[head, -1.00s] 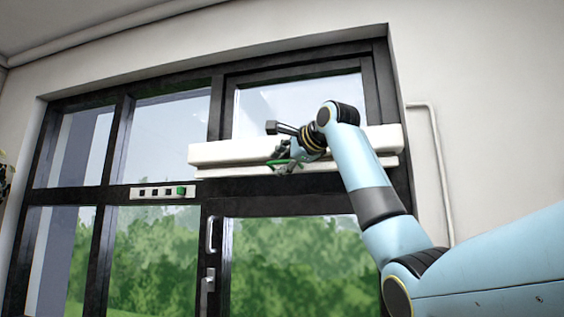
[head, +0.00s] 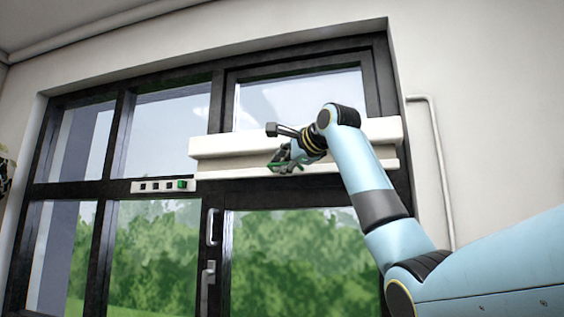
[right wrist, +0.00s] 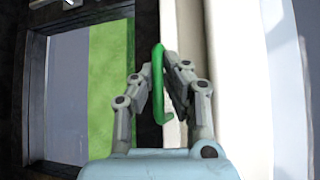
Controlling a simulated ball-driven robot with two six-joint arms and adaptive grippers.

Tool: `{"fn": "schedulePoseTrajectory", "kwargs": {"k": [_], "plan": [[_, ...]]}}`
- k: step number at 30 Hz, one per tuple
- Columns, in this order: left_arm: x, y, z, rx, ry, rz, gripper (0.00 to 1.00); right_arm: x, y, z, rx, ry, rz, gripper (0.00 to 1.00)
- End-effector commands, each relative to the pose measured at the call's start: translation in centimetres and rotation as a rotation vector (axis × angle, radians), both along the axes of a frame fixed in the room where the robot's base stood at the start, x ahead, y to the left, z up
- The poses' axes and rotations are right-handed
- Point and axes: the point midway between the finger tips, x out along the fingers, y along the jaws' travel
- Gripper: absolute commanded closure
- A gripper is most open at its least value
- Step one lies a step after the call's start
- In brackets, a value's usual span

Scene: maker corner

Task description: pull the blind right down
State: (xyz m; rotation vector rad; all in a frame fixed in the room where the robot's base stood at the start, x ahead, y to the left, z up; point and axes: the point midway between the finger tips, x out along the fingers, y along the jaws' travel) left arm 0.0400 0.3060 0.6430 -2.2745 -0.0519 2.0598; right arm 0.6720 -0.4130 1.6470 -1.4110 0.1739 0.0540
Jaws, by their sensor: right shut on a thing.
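The blind is a long white housing (head: 225,146) across the window, with a pale bottom bar (head: 345,168) close below it. A green handle (head: 290,167) hangs at this bar. In the right wrist view the green hooked handle (right wrist: 158,85) stands between my fingers. My right gripper (head: 283,162) is shut on the handle, in front of the bar; it also shows in the right wrist view (right wrist: 160,82). Hardly any blind cloth shows between housing and bar. My left gripper is out of view.
A dark window frame (head: 105,140) surrounds the glass, with greenery outside. A small panel (head: 160,186) with dark buttons and one green button sits left of the blind. Door handles (head: 209,280) stand below. A white pipe (head: 440,165) runs down the right wall.

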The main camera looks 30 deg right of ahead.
Motion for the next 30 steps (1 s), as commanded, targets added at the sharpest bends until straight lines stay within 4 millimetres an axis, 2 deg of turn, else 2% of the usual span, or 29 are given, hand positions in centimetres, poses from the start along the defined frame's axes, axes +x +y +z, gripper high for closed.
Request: {"fn": "schedulePoseTrajectory", "kwargs": {"k": [1,5,15,24,30], "plan": [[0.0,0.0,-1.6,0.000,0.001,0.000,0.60,0.0,0.0,-2.2,-0.002,0.005,0.000,1.00],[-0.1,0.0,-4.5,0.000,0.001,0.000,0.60,0.0,0.0,-6.3,-0.003,0.005,0.000,1.00],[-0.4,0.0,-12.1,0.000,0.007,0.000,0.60,0.0,0.0,-18.5,-0.003,0.008,0.001,1.00],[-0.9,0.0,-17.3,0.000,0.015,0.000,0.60,0.0,0.0,-29.1,-0.002,0.009,0.000,1.00],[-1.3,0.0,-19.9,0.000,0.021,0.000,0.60,0.0,0.0,-36.2,-0.002,0.011,0.000,1.00]]}}
